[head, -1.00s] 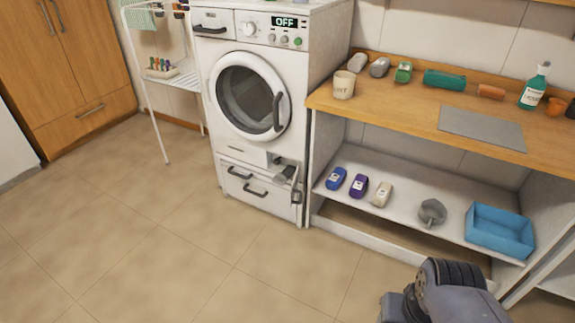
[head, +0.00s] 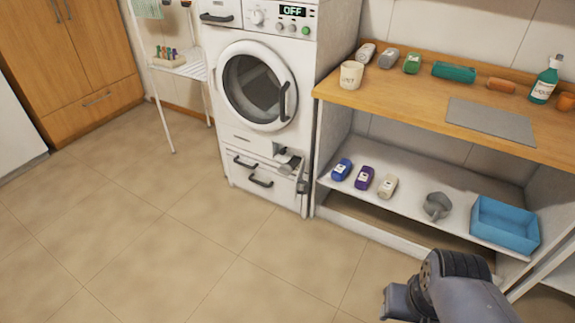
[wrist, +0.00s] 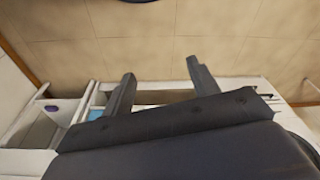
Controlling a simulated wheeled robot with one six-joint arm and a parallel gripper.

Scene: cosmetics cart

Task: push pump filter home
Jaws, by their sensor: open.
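The white washing machine (head: 215,110) stands left of the counter, its display reading OFF. At its lower right a small service opening shows a grey part (head: 289,162) sticking out, which looks like the pump filter; how far in it sits is hard to tell. A small flap (head: 302,183) hangs beside it. My gripper shows in the wrist view (wrist: 160,67) with its two fingers apart and nothing between them. In the head view my arm is low at the right, well away from the filter, and the fingertips are not clear there.
The wooden counter (head: 400,101) holds bottles and a cup. The shelf (head: 408,186) below holds small bottles, a grey knobbed object (head: 437,206) and a blue bin (head: 503,225). A white rack (head: 190,66) stands left of the machine. The tiled floor (head: 170,230) in front is clear.

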